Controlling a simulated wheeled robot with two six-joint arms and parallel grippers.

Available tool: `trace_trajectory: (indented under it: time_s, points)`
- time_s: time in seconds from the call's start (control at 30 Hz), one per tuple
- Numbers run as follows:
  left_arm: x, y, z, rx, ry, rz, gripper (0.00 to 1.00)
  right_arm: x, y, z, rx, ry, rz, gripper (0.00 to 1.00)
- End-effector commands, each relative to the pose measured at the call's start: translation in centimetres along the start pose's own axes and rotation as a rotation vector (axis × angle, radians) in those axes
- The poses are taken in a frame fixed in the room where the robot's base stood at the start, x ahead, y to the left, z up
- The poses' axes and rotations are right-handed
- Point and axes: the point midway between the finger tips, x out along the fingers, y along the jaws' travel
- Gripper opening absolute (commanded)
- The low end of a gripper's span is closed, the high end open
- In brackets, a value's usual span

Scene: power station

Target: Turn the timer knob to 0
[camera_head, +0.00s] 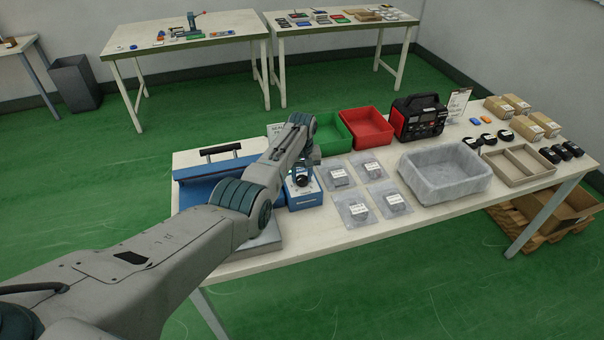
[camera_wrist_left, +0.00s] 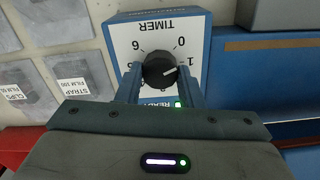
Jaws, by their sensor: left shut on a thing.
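The timer is a blue box (camera_head: 304,198) with a white face, beside the blue sealer-like machine (camera_head: 215,185) on the bench. In the left wrist view its face (camera_wrist_left: 150,28) appears upside down, with TIMER, 6, 0 and 1 readable. My left gripper (camera_wrist_left: 160,80) is shut on the knob, one finger on each side. A green light glows by the READY label. In the head view my left arm partly covers the timer. My right gripper is not in view.
Bagged parts (camera_head: 357,210) lie just right of the timer. A green bin (camera_head: 333,133), a red bin (camera_head: 367,128) and a black-red device (camera_head: 419,117) stand behind. A lined tray (camera_head: 443,174) is further right.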

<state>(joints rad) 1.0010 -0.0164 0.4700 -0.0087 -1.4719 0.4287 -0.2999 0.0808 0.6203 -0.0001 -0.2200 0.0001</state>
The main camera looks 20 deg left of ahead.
Motion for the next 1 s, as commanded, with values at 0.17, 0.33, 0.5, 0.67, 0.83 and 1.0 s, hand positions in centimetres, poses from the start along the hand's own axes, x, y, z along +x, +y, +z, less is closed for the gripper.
trace_trajectory:
  time_s: [0.17,0.33,0.5,0.67,0.83,1.0]
  points:
    - [-0.22,-0.02,-0.11,-0.144,0.003,0.001,0.11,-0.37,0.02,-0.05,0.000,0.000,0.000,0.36]
    - [-0.20,-0.05,-0.11,-0.257,0.003,0.001,0.11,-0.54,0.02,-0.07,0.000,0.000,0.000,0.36]
    - [-0.20,-0.06,-0.11,-0.333,0.003,0.001,0.11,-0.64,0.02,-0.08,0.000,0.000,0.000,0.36]
    - [-0.20,-0.07,-0.12,-0.375,0.003,0.001,0.11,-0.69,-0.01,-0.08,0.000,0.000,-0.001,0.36]
    - [-0.20,-0.06,-0.13,-0.393,0.004,0.002,0.11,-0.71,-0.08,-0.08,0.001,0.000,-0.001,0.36]
    - [-0.21,-0.06,-0.14,-0.395,0.004,0.002,0.11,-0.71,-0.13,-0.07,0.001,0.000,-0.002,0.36]
